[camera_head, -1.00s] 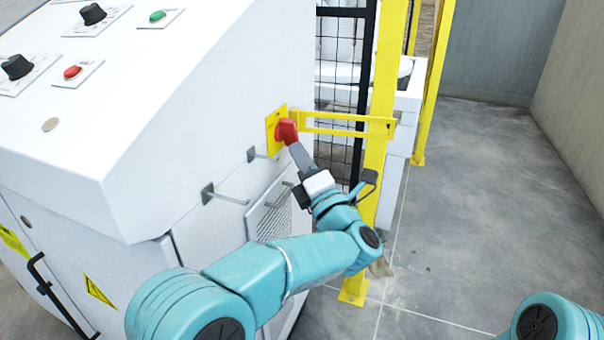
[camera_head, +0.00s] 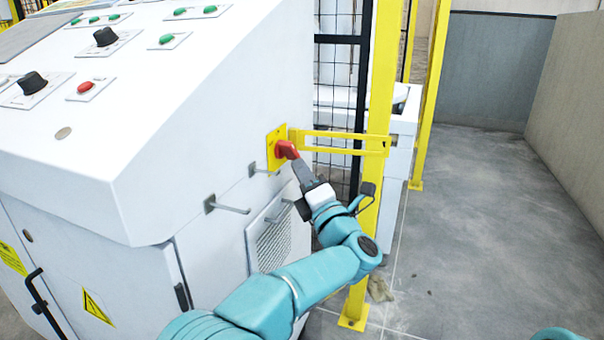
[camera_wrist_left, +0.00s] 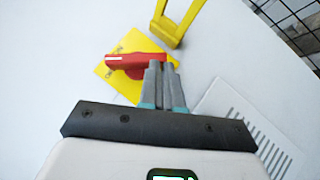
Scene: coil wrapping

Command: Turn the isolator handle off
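The isolator handle (camera_head: 286,150) is a red knob on a yellow plate (camera_head: 271,157), on the side of the white cabinet. In the left wrist view the handle (camera_wrist_left: 122,59) is a red bar lying nearly level across its yellow plate (camera_wrist_left: 107,74). My left gripper (camera_head: 298,165) reaches it from below right. In the left wrist view the fingers of my left gripper (camera_wrist_left: 162,66) are close together, with their tips at the right end of the bar. They overlap that end, and I cannot tell whether any of it is between them. My right gripper is out of view.
A yellow bracket (camera_head: 335,133) runs from beside the handle to a yellow post (camera_head: 378,120). Thin metal hooks (camera_head: 232,210) and a vent grille (camera_head: 268,240) are on the cabinet side below. Black mesh fence stands behind. The grey floor (camera_head: 490,220) at right is clear.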

